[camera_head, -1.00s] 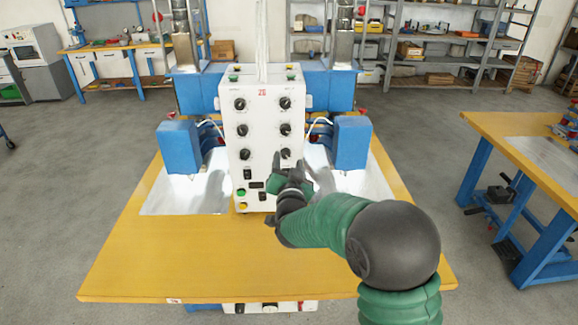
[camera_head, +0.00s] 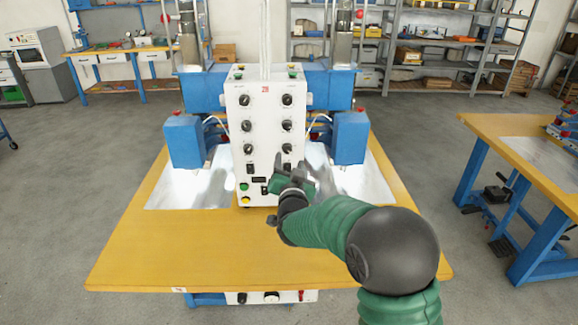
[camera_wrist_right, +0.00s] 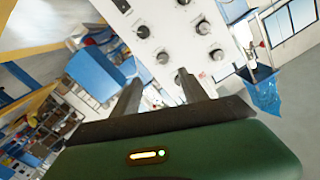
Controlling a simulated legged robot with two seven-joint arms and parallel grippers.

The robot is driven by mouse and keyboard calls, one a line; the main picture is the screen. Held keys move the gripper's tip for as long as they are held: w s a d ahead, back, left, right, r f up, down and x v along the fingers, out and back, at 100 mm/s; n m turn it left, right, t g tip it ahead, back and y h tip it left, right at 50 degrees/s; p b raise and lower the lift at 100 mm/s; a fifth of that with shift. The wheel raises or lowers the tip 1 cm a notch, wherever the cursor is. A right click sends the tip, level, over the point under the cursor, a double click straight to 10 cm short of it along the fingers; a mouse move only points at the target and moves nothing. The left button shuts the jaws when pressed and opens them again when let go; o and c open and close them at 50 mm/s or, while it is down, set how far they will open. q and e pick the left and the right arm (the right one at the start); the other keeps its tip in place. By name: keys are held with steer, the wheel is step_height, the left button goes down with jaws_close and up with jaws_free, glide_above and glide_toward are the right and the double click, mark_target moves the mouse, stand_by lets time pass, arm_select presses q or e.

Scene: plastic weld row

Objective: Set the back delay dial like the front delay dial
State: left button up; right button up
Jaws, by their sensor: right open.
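A white control panel (camera_head: 265,130) stands on the yellow table, with a left and a right column of black dials. The left column shows an upper dial (camera_head: 244,100), a middle dial (camera_head: 246,126) and a lower dial (camera_head: 248,149). The right column shows an upper dial (camera_head: 287,100) and a middle dial (camera_head: 287,126); its lower dial (camera_head: 286,149) is just above my right gripper. The labels are too small to tell which are the delay dials. My right gripper (camera_head: 289,166) is open before the panel's lower right. The wrist view shows its fingers (camera_wrist_right: 158,88) apart, with dials beyond. My left gripper is out of view.
Blue machine heads (camera_head: 184,141) (camera_head: 350,137) flank the panel above shiny metal plates. Green and yellow buttons (camera_head: 245,199) sit at the panel's lower left. The front of the yellow table (camera_head: 190,255) is clear. Another yellow table (camera_head: 500,130) stands at the right.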

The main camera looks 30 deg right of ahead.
steer(key=b+v, duration=0.1)
steer(key=v, duration=1.5)
steer(key=shift+s, duration=0.4)
steer(key=shift+f, duration=0.2)
